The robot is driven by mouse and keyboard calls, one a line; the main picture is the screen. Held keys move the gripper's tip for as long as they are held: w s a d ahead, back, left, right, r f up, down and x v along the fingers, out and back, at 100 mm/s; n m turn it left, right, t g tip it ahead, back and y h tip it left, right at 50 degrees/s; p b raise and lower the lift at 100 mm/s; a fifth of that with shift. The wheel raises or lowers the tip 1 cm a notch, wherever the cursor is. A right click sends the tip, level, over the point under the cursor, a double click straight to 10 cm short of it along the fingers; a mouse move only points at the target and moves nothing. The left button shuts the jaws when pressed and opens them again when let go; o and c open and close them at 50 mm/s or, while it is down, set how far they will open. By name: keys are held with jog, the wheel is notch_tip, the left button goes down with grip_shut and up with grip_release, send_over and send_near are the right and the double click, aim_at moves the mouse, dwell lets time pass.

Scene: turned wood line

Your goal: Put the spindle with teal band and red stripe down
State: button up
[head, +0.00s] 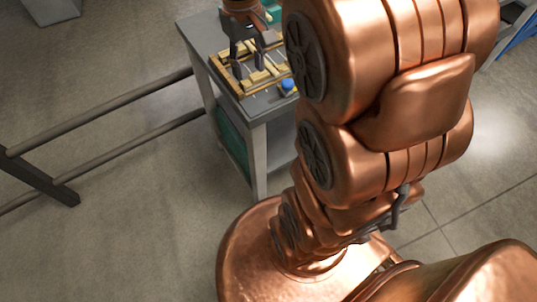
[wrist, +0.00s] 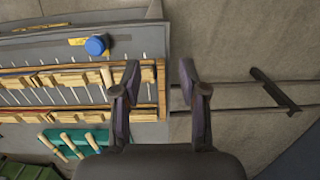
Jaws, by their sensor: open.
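My gripper (head: 248,66) is over the wooden rack (head: 228,88) on the grey workbench in the head view. A pale wooden spindle end (wrist: 106,76) shows just left of the left finger, at the right end of the rack (wrist: 162,100). Several pale turned pieces lie along the rack, with thin pins between them. No teal band or red stripe can be made out, so I cannot tell which piece is the named spindle.
A blue round object (wrist: 96,45) sits on the bench beside the rack. A teal tray (wrist: 93,136) with several wooden spindles lies on the rack's other side. A dark rail (head: 100,115) runs to the bench from the left. Open floor surrounds it.

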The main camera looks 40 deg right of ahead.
jog(key=s+a+f, duration=0.3)
jog(key=s+a, duration=0.1)
jog(key=s, duration=0.5)
jog(key=s+a+f+n+g, duration=0.1)
jog(key=s+a+f, duration=0.2)
jog(key=s, duration=0.6)
jog(key=shift+s+a, duration=0.25)
jog(key=shift+a, duration=0.5)
notch_tip(320, 180, up, 4)
jog(key=p, duration=0.4)
jog(key=shift+r, duration=0.15)
